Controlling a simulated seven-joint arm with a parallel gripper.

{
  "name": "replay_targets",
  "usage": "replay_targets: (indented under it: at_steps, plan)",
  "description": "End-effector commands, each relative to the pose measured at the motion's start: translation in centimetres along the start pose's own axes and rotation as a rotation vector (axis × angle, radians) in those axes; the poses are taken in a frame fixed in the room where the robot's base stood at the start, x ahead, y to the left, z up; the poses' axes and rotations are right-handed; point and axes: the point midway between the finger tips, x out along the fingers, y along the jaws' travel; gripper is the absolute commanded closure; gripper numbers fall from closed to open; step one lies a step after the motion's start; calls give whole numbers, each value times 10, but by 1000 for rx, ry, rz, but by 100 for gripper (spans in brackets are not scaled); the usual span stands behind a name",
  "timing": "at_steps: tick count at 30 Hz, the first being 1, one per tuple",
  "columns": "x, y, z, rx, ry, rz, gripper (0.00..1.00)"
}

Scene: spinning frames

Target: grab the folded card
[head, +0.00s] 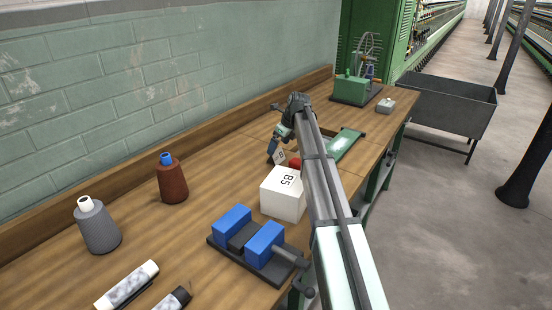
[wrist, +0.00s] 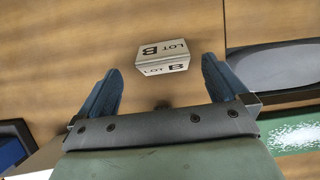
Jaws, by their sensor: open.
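The folded card (wrist: 163,55) is a small white tent marked "LOT B" on both visible faces. It stands on the wooden bench, ahead of my gripper and between the lines of its two fingers in the wrist view. In the head view the card (head: 281,157) shows only partly, beside my gripper (head: 274,150). In the wrist view my gripper (wrist: 162,70) is open, with blue fingers spread wide on either side and nothing held. I cannot tell how far the fingertips are above the bench.
A white box marked B5 (head: 283,194) stands close in front of the card, with a red object (head: 295,162) behind it. A blue-blocked fixture (head: 258,245) and two cones (head: 172,180) are nearer. A dark oval recess (wrist: 280,68) lies right of the card.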

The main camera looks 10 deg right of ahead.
Motion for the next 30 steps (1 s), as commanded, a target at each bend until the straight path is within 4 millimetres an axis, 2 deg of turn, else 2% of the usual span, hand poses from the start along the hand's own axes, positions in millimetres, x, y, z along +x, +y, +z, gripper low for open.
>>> replay_targets:
  at_steps: [11,21,29,30]
  plan:
    - [20,-1,1,0,2,1,0]
    - [60,-4,2,1,1,0,0]
    - [63,-3,2,0,1,0,0]
    - [63,-3,2,0,1,0,4]
